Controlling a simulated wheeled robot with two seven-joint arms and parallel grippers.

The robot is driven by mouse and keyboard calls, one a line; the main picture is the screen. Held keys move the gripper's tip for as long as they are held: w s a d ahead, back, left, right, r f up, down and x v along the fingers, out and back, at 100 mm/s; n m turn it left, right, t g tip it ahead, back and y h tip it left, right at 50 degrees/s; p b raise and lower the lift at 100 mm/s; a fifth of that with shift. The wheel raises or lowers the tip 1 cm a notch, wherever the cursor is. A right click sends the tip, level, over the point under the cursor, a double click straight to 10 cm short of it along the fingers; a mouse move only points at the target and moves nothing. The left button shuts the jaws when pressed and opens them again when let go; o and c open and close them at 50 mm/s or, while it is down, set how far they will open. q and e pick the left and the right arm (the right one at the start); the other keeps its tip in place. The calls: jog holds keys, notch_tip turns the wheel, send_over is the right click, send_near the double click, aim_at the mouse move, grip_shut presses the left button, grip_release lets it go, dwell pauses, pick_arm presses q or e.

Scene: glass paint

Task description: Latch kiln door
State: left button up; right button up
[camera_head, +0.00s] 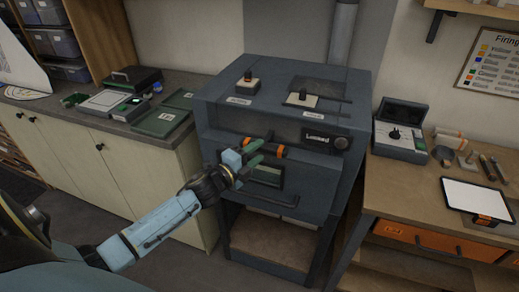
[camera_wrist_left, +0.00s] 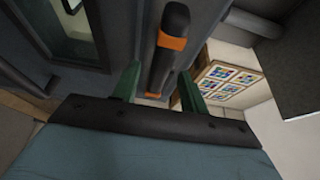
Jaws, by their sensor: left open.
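The dark grey kiln (camera_head: 330,85) stands in the middle of the head view. Its front door has a small window (camera_head: 268,178) and a bar handle (camera_head: 270,201); the door looks shut or nearly so. A black latch lever with orange bands (camera_head: 278,152) lies across the front above the window. My left gripper (camera_head: 256,152) is at this lever, its green fingers open. In the left wrist view the lever (camera_wrist_left: 168,50) lies between the two spread fingers (camera_wrist_left: 158,88), with gaps beside it. Whether either finger touches it is unclear. My right gripper is out of view.
A workbench (camera_head: 445,215) with a control box (camera_head: 400,135), tools and a white tablet (camera_head: 475,196) stands at right. A counter (camera_head: 125,128) with dark green trays (camera_head: 160,124) stands at left. The floor before the kiln looks clear.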

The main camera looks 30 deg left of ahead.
pick_arm(q)
jog(key=shift+w+d, duration=0.2)
jog(key=shift+w, duration=0.65)
grip_shut()
